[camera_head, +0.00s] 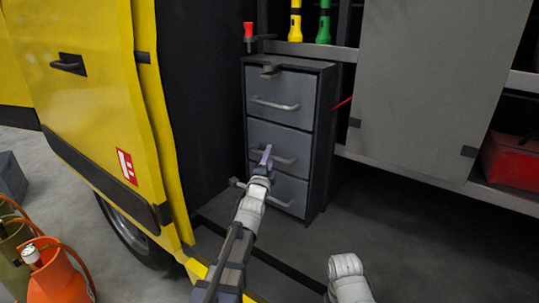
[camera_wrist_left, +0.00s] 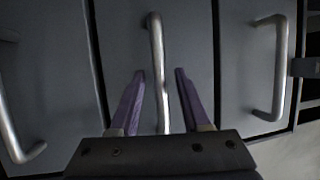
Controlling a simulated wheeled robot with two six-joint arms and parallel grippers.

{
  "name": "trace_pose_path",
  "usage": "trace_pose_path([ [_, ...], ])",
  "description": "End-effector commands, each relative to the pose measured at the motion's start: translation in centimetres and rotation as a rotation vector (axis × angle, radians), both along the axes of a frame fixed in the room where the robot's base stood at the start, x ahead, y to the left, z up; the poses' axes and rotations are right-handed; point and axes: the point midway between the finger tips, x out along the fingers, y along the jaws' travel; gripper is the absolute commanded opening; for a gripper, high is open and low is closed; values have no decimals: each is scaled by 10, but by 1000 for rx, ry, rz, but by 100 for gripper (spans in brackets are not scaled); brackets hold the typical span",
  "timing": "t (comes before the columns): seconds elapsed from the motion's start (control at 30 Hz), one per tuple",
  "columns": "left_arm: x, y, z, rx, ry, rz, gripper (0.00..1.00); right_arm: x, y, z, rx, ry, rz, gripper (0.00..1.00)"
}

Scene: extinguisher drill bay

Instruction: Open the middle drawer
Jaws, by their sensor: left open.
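The grey drawer cabinet (camera_head: 325,140) stands inside the vehicle bay, with three drawers one above another. The middle drawer (camera_head: 262,132) looks shut, its front level with the others. Its silver bar handle (camera_head: 288,160) is partly hidden by my left gripper (camera_head: 266,155). In the left wrist view, the handle (camera_wrist_left: 156,45) runs between the two purple fingers of my left gripper (camera_wrist_left: 160,74), which are apart, with a gap visible on each side. Whether the fingertips reach past the bar is unclear. My right gripper is out of view.
The top drawer (camera_head: 283,88) and bottom drawer (camera_head: 292,187) have similar handles. A yellow door (camera_head: 85,100) stands at left and a grey panel (camera_head: 425,80) at right. Orange (camera_head: 58,275) and olive cylinders stand at lower left. Floor right of the cabinet is clear.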

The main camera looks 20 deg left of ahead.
Motion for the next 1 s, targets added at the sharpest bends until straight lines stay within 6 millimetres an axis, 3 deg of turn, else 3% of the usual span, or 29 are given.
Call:
trace_pose_path([
  [0.1,9,0,2,0,0,0,47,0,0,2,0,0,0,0],
  [0.33,8,0,1,0,0,0,46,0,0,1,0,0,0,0],
  [0.73,8,0,1,0,0,0,1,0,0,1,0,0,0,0],
  [1.0,8,0,1,0,1,0,0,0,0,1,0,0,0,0],
])
